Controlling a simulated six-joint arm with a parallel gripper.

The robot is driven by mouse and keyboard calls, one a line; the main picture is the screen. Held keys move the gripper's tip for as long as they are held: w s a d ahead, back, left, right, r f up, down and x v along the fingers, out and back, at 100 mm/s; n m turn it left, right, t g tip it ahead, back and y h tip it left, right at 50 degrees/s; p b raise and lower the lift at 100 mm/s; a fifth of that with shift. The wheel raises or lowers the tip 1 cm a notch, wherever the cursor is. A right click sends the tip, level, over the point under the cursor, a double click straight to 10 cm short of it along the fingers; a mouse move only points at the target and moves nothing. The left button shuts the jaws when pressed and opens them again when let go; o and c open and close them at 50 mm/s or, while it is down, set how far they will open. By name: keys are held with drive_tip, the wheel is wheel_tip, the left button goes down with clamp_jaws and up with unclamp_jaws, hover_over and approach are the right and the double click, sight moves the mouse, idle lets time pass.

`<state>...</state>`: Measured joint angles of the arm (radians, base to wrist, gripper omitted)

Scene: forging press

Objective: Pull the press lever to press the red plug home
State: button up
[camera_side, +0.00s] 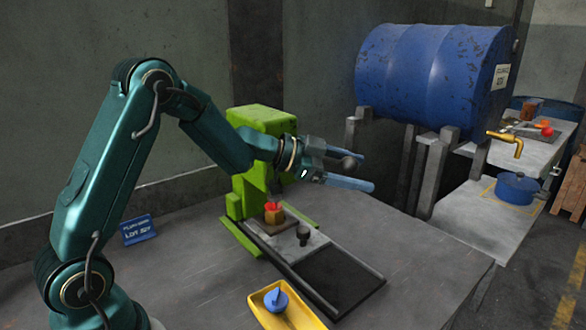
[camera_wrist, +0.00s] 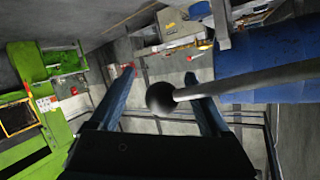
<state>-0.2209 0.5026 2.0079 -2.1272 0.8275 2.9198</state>
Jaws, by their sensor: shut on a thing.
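The green press (camera_side: 262,150) stands on the bench, and part of it shows at the left of the wrist view (camera_wrist: 30,72). The red plug (camera_side: 272,206) sits on top of an orange-brass body (camera_side: 274,216) on the press bed. My gripper (camera_side: 367,172) is to the right of the press and above the bench. In the wrist view, the lever's dark ball knob (camera_wrist: 161,99) is between my two blue fingers, with its grey rod (camera_wrist: 250,80) running off to the right. My gripper is shut on this knob. The lever's pivot is hidden in the side view.
A dark-topped slide (camera_side: 338,278) with a small dark knob (camera_side: 303,236) runs forward from the press. A yellow tray (camera_side: 262,312) holding a blue piece (camera_side: 275,299) is at the front. A blue drum (camera_side: 430,72) stands on supports behind right.

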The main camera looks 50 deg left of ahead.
drive_tip(key=shift+v, duration=1.75)
drive_tip(key=shift+a+f, duration=0.1)
drive_tip(key=shift+f, duration=0.05)
drive_tip(key=v, duration=1.3)
drive_tip(key=shift+s+a, duration=0.2)
drive_tip(key=shift+s, duration=0.15)
